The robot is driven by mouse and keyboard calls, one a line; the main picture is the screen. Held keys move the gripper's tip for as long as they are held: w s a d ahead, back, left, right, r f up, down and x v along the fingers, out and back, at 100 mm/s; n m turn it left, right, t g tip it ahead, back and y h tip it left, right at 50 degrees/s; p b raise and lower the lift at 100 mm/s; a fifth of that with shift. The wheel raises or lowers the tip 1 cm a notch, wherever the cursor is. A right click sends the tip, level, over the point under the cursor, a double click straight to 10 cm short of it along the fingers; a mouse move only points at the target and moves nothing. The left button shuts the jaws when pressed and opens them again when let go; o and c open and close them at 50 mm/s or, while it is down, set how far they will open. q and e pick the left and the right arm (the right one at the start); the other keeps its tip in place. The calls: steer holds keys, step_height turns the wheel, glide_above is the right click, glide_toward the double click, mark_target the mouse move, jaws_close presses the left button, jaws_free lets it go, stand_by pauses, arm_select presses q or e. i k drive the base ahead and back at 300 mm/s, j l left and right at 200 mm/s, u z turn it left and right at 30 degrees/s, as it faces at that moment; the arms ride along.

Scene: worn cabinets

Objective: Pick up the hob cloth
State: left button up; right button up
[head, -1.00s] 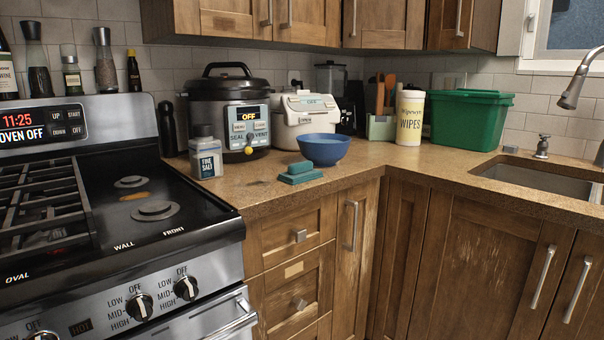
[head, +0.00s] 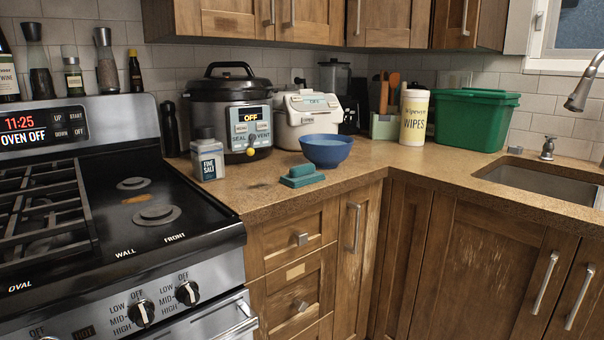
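No item in the head view is clearly a cloth. A teal block-shaped item (head: 302,176) sits on the counter in front of the blue bowl; it looks like a raised block on a flat base. I cannot tell whether it is a folded cloth or a sponge on a holder. The hob (head: 150,195) is at the left, with black grates on its left side, two round burners and an orange-brown mark between them. No cloth shows on it. Neither of my grippers is in view.
The blue bowl (head: 326,150), salt container (head: 208,158), pressure cooker (head: 231,120), wipes tub (head: 414,115) and green bin (head: 470,120) stand on the counter (head: 400,165). The sink (head: 545,183) is at the right. The counter's front strip is mostly clear.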

mark_target(303, 175)
steer(key=i+l+u, duration=0.3)
steer(key=i+l, duration=0.45)
steer(key=l, duration=0.15)
